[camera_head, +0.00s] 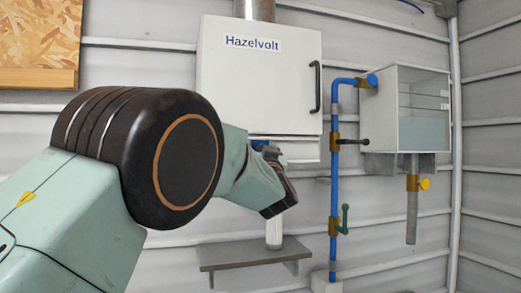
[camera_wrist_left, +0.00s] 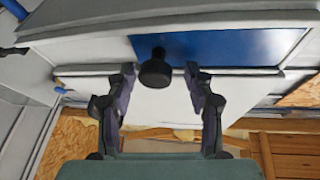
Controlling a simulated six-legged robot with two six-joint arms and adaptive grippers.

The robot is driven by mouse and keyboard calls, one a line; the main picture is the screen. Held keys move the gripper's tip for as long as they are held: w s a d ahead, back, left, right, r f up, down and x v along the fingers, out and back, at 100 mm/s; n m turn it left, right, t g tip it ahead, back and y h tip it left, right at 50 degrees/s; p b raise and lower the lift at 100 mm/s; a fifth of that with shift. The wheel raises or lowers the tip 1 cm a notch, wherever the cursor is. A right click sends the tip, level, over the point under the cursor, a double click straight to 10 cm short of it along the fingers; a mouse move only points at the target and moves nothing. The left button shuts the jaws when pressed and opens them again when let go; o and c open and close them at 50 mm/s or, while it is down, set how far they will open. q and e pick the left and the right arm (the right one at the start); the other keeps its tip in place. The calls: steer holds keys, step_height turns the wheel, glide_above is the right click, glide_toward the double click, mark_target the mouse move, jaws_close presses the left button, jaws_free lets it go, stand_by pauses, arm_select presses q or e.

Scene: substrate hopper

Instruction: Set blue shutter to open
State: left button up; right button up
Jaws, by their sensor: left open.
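The blue shutter (camera_wrist_left: 225,47) is a flat blue plate under the white Hazelvolt hopper box (camera_head: 258,85), with a round black knob (camera_wrist_left: 155,72) on it. In the head view only a small blue patch (camera_head: 259,145) shows below the box, partly behind my left arm. My left gripper (camera_wrist_left: 160,76) is open, its two fingers on either side of the knob in the picture. I cannot tell whether they touch it. In the head view my left wrist hides most of that gripper. My right gripper is not in view.
A grey shelf (camera_head: 240,257) with a pale cylinder (camera_head: 274,233) stands below the box. At the right, a blue pipe (camera_head: 334,190) carries a black lever (camera_head: 353,142) and a green lever (camera_head: 345,219). A clear-sided tank (camera_head: 420,110) hangs beside it, with a yellow valve handle (camera_head: 424,184) underneath.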

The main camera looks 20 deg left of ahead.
arm_select(q)
steer(key=shift+w+f, duration=0.15)
steer(key=shift+w, duration=0.1)
steer(key=shift+w+d+f, duration=0.1)
steer(key=shift+w+d, duration=0.05)
steer(key=shift+d, duration=0.05)
steer(key=shift+c, duration=1)
steer(key=shift+s+r, duration=0.2)
steer(key=shift+s, duration=0.15)
steer(key=c, duration=0.5)
steer(key=shift+w, duration=0.1)
jaws_close()
